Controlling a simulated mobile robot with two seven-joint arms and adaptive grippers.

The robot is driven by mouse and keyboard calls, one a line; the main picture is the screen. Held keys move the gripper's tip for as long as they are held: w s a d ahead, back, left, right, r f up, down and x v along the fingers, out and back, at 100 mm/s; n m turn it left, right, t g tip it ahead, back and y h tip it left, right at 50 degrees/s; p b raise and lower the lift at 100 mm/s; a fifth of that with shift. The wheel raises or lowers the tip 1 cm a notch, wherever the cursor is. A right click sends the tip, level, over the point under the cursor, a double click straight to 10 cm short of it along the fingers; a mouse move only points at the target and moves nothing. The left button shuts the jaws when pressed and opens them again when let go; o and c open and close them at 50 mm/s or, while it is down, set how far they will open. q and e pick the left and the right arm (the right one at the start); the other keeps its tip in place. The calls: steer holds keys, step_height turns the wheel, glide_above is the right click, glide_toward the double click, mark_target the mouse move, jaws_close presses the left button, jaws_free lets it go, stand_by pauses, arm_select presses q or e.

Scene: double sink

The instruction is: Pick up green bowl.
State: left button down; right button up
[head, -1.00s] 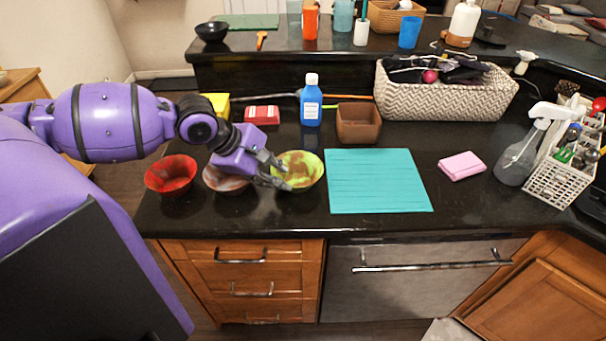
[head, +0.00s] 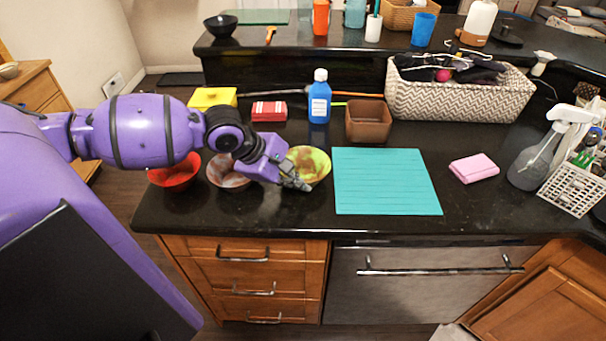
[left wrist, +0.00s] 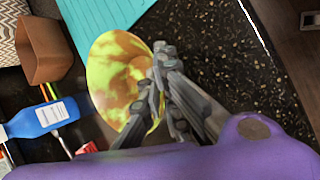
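The green bowl (head: 312,163), mottled yellow-green and brown, stands on the dark counter just left of the teal mat. It also shows in the left wrist view (left wrist: 115,75). My left gripper (head: 298,181) is at the bowl's near left rim. In the left wrist view its fingers (left wrist: 158,78) are close together across the rim, and they hide part of that edge. The gripper looks shut on the rim. Whether the bowl is off the counter cannot be told. My right gripper is not in view.
A whitish-brown bowl (head: 226,174) and a red bowl (head: 175,173) stand to the left. The teal mat (head: 386,182) lies to the right. A brown box (head: 368,121) and a blue bottle (head: 319,100) stand behind. The counter's front edge is close.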

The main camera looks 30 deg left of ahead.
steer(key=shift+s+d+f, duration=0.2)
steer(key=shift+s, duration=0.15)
arm_select(q)
steer(key=shift+r, duration=0.1)
